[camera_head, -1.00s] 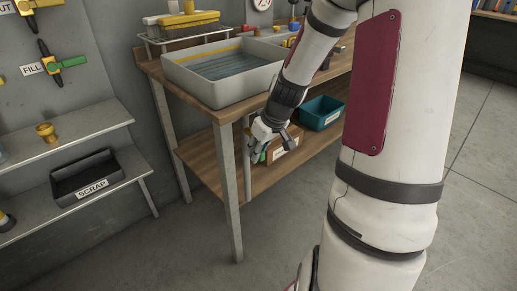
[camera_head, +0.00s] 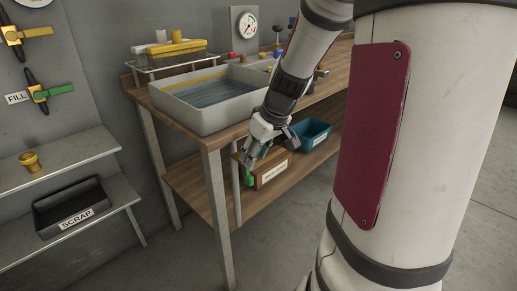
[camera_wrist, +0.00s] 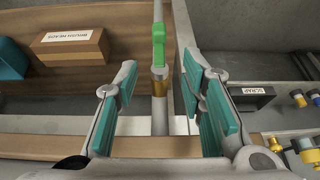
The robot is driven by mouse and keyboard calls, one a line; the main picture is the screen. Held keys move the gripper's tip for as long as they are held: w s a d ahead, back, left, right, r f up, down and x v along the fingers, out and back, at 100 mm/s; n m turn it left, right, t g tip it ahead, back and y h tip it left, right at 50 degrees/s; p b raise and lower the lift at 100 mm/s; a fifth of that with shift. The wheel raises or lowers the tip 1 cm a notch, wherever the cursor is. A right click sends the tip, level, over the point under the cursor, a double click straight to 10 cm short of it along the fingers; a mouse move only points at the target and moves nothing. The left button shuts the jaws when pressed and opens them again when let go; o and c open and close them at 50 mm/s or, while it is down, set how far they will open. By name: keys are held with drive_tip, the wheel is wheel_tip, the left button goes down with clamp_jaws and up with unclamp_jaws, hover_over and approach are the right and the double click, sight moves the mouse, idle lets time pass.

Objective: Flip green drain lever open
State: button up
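The green drain lever (camera_wrist: 158,45) stands upright and in line with a grey pipe, above a brass fitting (camera_wrist: 159,86), in the middle of the wrist view. In the head view the green lever (camera_head: 249,178) shows partly, low under the sink's table, just below my gripper. My gripper (camera_wrist: 161,88) is open, its teal-padded fingers apart on either side of the pipe and lever line in the picture. Nothing is held, and I see no clear contact. My gripper (camera_head: 263,152) also shows in the head view, beside the table's front edge.
The grey sink (camera_head: 205,98) sits on the wooden table. On its lower shelf are a wooden box (camera_head: 270,172) and a teal bin (camera_head: 311,134). A table leg (camera_head: 218,215) stands left of my gripper. A black scrap tray (camera_head: 70,205) is on the left shelf.

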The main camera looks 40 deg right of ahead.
drive_tip(key=shift+v, duration=1.15)
drive_tip(key=s+a+r+g, duration=0.15)
drive_tip(key=s+a, duration=0.25)
drive_tip(key=a, duration=0.4)
drive_tip(key=s+a+r+g, duration=0.1)
drive_tip(key=s+a+r, duration=0.2)
drive_tip(key=s+a, duration=0.3)
drive_tip(key=s+a+g, duration=0.1)
drive_tip(key=s+a, duration=0.3)
drive_tip(key=s, duration=0.4)
drive_tip(key=s+a+g, duration=0.1)
drive_tip(key=s+a, duration=0.2)
drive_tip(key=s, duration=0.4)
wheel_tip(320, 180, up, 28)
drive_tip(key=t+p, duration=0.4)
drive_tip(key=p, duration=2.1)
drive_tip(key=shift+d+f, duration=0.15)
drive_tip(key=shift+d, duration=0.05)
